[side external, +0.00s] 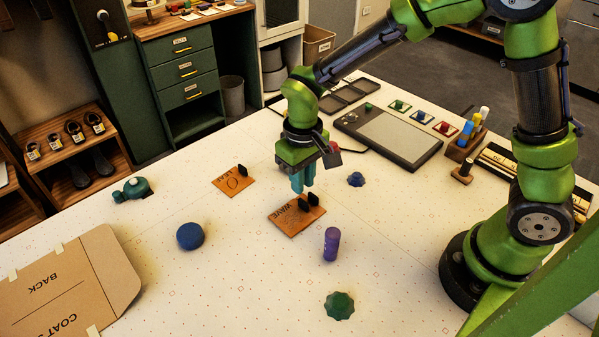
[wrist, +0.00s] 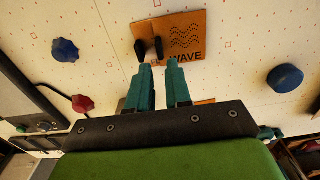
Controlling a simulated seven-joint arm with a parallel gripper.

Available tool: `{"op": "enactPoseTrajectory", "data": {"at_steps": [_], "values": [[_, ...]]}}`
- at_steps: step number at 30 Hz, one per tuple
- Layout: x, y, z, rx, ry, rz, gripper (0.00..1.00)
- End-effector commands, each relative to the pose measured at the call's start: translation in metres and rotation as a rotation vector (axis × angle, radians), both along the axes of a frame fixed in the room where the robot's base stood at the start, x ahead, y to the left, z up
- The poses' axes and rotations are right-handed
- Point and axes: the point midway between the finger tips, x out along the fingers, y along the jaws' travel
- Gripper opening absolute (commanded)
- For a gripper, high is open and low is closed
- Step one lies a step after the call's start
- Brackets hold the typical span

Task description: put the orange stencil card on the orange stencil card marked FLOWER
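An orange stencil card marked WAVE (side external: 290,221) lies flat on the white table; it also shows in the wrist view (wrist: 190,25). A black upright tab (side external: 314,199) stands on it, with a similar dark shape beside it. A second orange card (side external: 226,186) with a black tab lies farther back left; its lettering is too small to read surely. In the wrist view an orange edge (wrist: 206,102) shows, mostly hidden behind my gripper. My gripper (side external: 303,188) points down above and just behind the WAVE card. Its teal fingers are apart with nothing between them.
A blue knob (side external: 356,180) lies right of the WAVE card; a purple cylinder (side external: 331,243) stands in front. A green knob (side external: 339,306), blue disc (side external: 190,236), teal object (side external: 132,188) and cardboard folder (side external: 65,285) lie around. A tablet (side external: 388,136) is at the back right.

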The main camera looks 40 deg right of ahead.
Motion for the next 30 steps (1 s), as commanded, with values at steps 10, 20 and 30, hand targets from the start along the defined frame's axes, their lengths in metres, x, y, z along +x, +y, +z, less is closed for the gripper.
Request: {"op": "enactPoseTrajectory", "data": {"at_steps": [10,20,30], "values": [[0.0,0.0,0.059,0.0,-0.001,0.001,0.19],[-0.027,-0.034,0.117,0.079,-0.143,-0.09,0.19],[-0.105,-0.089,0.172,0.238,-0.475,-0.285,0.19]]}}
